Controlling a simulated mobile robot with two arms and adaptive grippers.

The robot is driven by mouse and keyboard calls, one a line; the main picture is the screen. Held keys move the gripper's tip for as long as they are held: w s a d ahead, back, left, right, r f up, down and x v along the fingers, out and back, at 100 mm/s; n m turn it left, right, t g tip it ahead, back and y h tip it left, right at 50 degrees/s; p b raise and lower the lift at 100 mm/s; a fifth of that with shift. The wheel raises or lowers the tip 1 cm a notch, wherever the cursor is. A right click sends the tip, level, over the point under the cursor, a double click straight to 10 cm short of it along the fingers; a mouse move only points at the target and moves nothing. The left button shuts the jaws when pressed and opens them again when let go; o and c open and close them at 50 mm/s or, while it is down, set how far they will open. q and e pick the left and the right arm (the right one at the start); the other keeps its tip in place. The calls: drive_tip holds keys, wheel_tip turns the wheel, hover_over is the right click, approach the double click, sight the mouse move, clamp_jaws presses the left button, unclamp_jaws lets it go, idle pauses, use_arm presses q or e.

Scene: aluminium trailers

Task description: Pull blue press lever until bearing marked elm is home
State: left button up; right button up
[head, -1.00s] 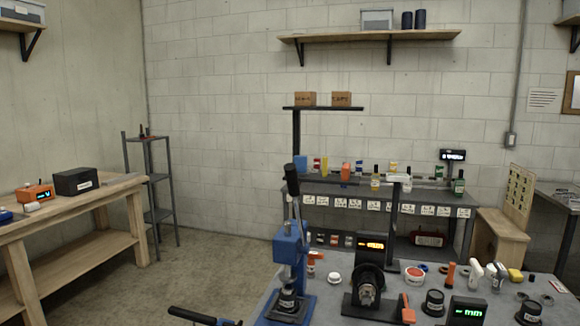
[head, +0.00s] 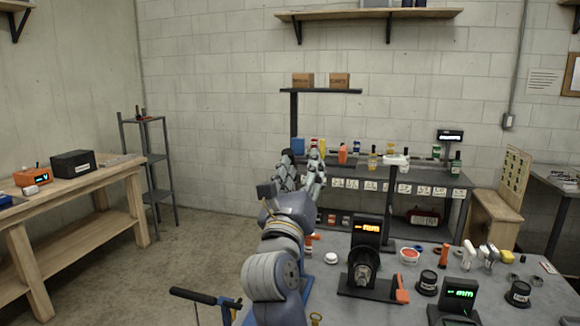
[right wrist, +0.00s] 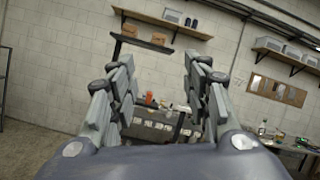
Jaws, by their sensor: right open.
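The blue press (head: 309,287) stands at the left end of the grey bench. I can read no elm mark. My right gripper (head: 301,162) is raised above the press area with its fingers apart. In the right wrist view the gripper (right wrist: 158,75) is open, with nothing seen between its fingers. My left gripper is not in view.
A black display stand (head: 366,232) and an orange-handled tool (head: 402,290) are right of the press. A green readout (head: 459,295) and black labelled cups (head: 427,284) stand further right. A black-handled bar (head: 192,295) juts out at the lower left. A shelf rack (head: 425,181) stands behind.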

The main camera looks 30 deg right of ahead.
drive_tip(key=w+d+f+y+p, duration=0.1)
drive_tip(key=w, duration=0.3)
drive_tip(key=w+d+f+m+g+y+p, duration=0.1)
drive_tip(key=w+d+y, duration=0.1)
drive_tip(key=w, duration=0.2)
drive_tip(key=w+d+f+y+p, duration=0.1)
drive_tip(key=w+d+y+p, duration=0.1)
drive_tip(key=w, duration=0.2)
drive_tip(key=shift+w+d+f+m+g, duration=0.2)
drive_tip(key=shift+f+m+g, duration=0.1)
drive_tip(key=shift+g, duration=0.1)
drive_tip(key=shift+w+d, duration=0.25)
drive_tip(key=shift+w, duration=0.1)
drive_tip(key=shift+f, duration=0.1)
clamp_jaws()
